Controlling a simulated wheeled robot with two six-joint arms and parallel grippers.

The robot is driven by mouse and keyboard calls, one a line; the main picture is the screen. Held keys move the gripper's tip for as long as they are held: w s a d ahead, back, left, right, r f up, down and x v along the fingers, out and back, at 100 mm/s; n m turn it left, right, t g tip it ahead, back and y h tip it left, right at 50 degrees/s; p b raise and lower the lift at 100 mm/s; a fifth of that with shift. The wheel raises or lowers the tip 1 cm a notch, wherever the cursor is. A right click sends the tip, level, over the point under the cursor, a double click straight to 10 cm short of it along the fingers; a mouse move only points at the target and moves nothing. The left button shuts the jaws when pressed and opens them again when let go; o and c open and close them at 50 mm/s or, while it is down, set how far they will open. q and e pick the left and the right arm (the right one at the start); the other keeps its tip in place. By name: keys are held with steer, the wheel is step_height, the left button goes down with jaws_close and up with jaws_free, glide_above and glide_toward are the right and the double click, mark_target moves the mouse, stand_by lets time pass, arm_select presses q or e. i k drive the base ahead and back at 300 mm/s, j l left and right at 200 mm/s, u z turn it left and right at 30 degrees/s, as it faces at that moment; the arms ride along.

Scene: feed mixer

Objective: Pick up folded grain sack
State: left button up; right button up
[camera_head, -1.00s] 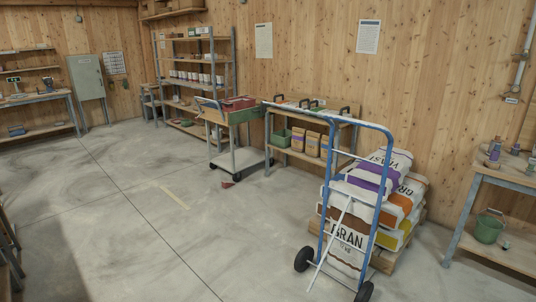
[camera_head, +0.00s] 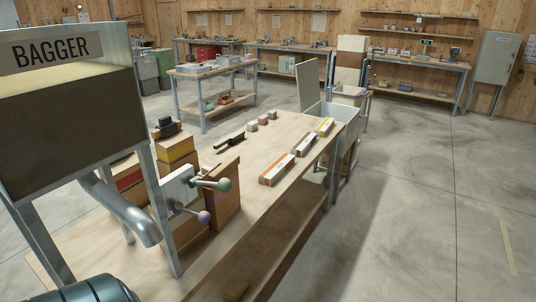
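Three long, flat white bundles with coloured bands lie in a row on the wooden bench (camera_head: 225,262). The near one (camera_head: 278,172) has an orange band, the middle one (camera_head: 303,145) a brown band, and the far one (camera_head: 325,127) a yellow band. They look like folded sacks, but I cannot read any print on them. They lie flat and apart, near the bench's right edge. Neither of my grippers is in view.
The bagger (camera_head: 75,120) stands at the left, its spout over the bench. Lever handles with a green knob (camera_head: 224,184) stick out beside it. A grey bin (camera_head: 337,112) stands at the bench's far end. Open concrete floor (camera_head: 430,200) lies to the right.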

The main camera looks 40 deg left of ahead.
mark_target(269, 176)
steer(key=i+l+u, duration=0.1)
steer(key=i+u, duration=0.3)
steer(key=i, duration=1.4)
